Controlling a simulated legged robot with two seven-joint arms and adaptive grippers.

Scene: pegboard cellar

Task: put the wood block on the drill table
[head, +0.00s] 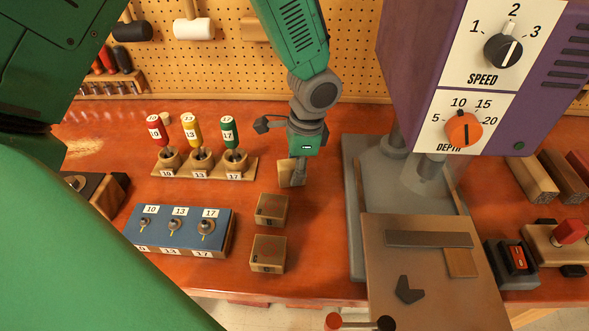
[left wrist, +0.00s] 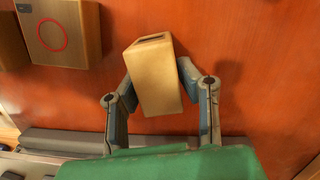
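A tan wood block (left wrist: 158,80) with a dark slot in its end sits between the fingers of my left gripper (left wrist: 157,82) in the left wrist view, slightly tilted, with a finger against each side. In the head view, my left gripper (head: 293,166) hangs over the bench with the wood block (head: 287,174) at its fingertips, partly hidden. I cannot tell how far the block is above the bench. The drill table (head: 385,285) is the brown plate at lower right, apart from the gripper and to its right. My right gripper is not in view.
Two wooden boxes (head: 267,254) stand below the gripper. A blue key stand (head: 180,231) and a rack of coloured handles (head: 200,170) are to the left. The purple drill head (head: 430,90) overhangs the table. A dark bar (head: 428,239) and a dark angular piece (head: 408,291) lie on the table.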

